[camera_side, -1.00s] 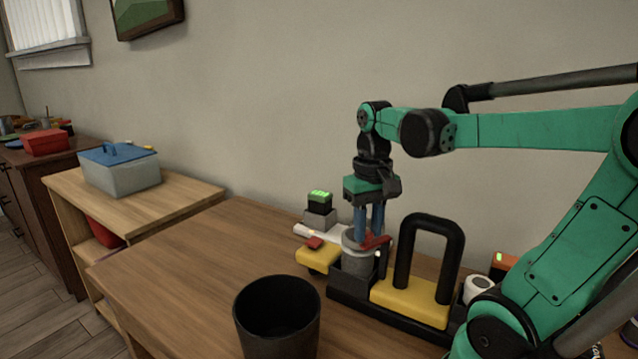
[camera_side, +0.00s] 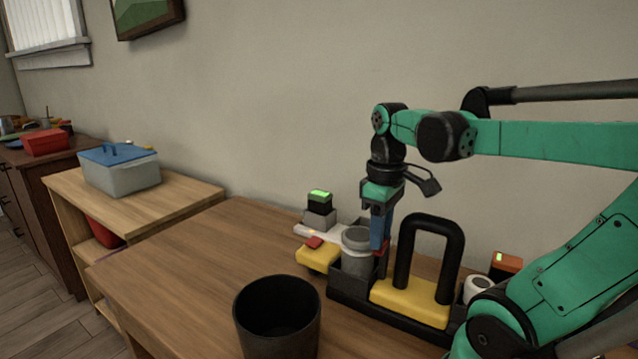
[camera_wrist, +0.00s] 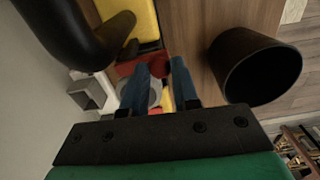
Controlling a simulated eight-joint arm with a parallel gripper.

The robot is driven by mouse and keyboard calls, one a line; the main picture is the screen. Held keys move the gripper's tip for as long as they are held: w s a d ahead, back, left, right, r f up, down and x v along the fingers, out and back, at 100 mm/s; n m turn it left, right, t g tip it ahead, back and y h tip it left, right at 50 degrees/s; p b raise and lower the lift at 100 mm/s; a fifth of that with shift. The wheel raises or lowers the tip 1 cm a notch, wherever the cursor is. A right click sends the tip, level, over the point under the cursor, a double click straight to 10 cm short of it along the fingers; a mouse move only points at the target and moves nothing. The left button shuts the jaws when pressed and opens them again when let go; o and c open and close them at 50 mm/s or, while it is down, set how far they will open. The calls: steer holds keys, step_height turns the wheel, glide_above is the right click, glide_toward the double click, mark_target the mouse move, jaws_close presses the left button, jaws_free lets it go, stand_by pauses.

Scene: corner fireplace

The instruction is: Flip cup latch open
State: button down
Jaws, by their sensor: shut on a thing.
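A grey cup (camera_side: 356,253) stands upright in a black holder at the left end of a black and yellow carrier (camera_side: 410,298). In the wrist view, the red latch (camera_wrist: 128,68) shows around the fingertips of my gripper (camera_wrist: 160,67). Part of the grey cup (camera_wrist: 154,92) shows between the fingers.
A black upright handle (camera_side: 430,262) rises from the carrier, close right of my gripper. A black bin (camera_side: 277,320) stands in front. A yellow and red item (camera_side: 317,256) and a block with a green-lit top (camera_side: 320,208) are left of the cup. The table's left side is clear.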

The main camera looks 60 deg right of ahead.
stand_by(0.3)
steer(key=c, duration=0.7)
jaws_free()
steer(key=shift+o, duration=0.2)
steer(key=shift+r, duration=0.1)
steer(key=shift+r, duration=2.75)
steer(key=w+a+f+t, duration=0.3)
steer(key=a+f, duration=0.1)
steer(key=a, duration=0.2)
steer(key=w+a+f+t, duration=0.3)
steer(key=w+a+t, duration=0.1)
steer(key=a, duration=0.2)
steer(key=shift+w+f, duration=0.25)
steer(key=shift+f, duration=0.1)
